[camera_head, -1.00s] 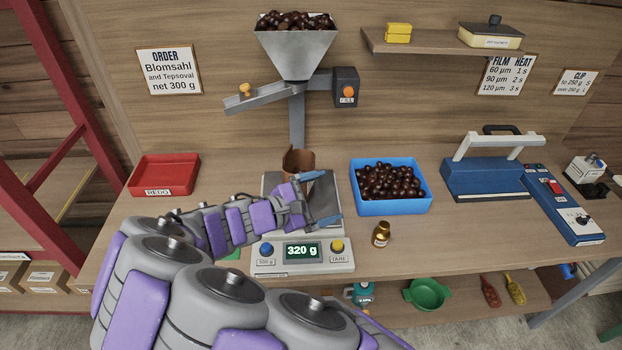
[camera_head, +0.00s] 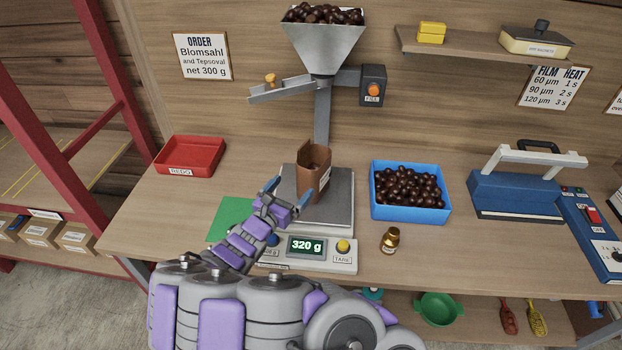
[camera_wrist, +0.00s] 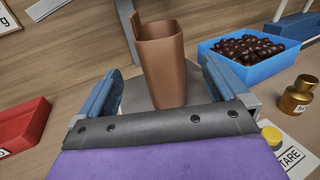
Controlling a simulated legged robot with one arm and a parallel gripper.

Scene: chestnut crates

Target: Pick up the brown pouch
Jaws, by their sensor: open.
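The brown pouch (camera_head: 314,174) stands upright, open at the top, on the plate of the scale (camera_head: 341,212), whose display reads 320 g. My gripper (camera_head: 289,188) is open at the near side of the pouch. In the wrist view the pouch (camera_wrist: 162,62) rises ahead of my gripper (camera_wrist: 163,88), between the lines of its two blue fingers. The fingers do not appear to touch the pouch.
A blue bin of chestnuts (camera_head: 377,207) stands right of the scale, with a small brass bottle (camera_head: 390,240) in front of it. A red tray (camera_head: 190,155) is at the left. The hopper (camera_head: 322,50) and its chute (camera_head: 283,91) hang above the pouch. A blue sealer (camera_head: 515,194) stands farther right.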

